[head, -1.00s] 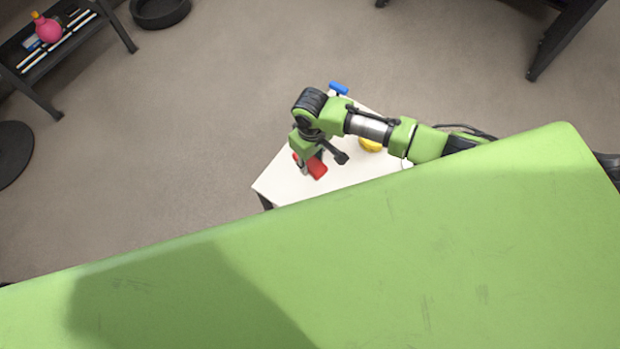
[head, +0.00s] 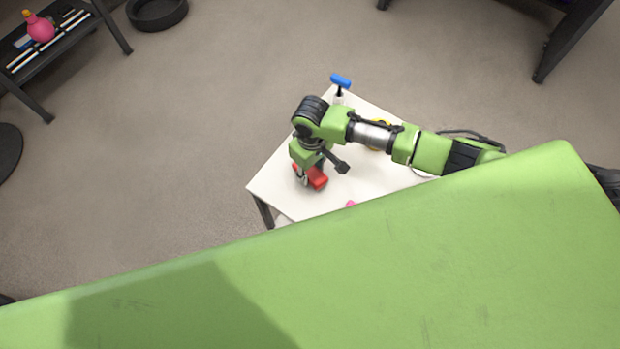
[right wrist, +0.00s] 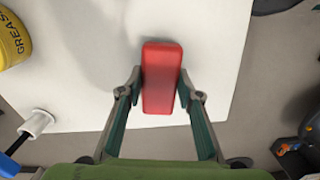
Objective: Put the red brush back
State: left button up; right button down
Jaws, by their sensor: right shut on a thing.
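The red brush (head: 318,177) is over the near left part of a small white table (head: 268,186). Only its red block-shaped body shows clearly; I cannot tell whether it touches the table top. My right gripper (head: 304,178) is shut on it. In the right wrist view, the two fingers of this gripper (right wrist: 160,92) press on both long sides of the red brush (right wrist: 162,62), which points away from the palm. My left gripper is not in view.
A yellow container marked GREAS (right wrist: 10,42) and a blue-topped tool (head: 340,81) in a white holder (right wrist: 38,122) stand on the table. A pink thing (head: 351,203) shows by my green body. A dark shelf (head: 35,105) is upper left. Grey floor lies open around.

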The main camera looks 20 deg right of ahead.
aim_at(311, 172)
jog(key=shift+f, duration=0.15)
dwell(0.3)
jog(key=c, duration=1.2)
grip_release()
jog(key=c, duration=0.4)
notch_tip(311, 172, up, 9)
jog(key=p, duration=1.1)
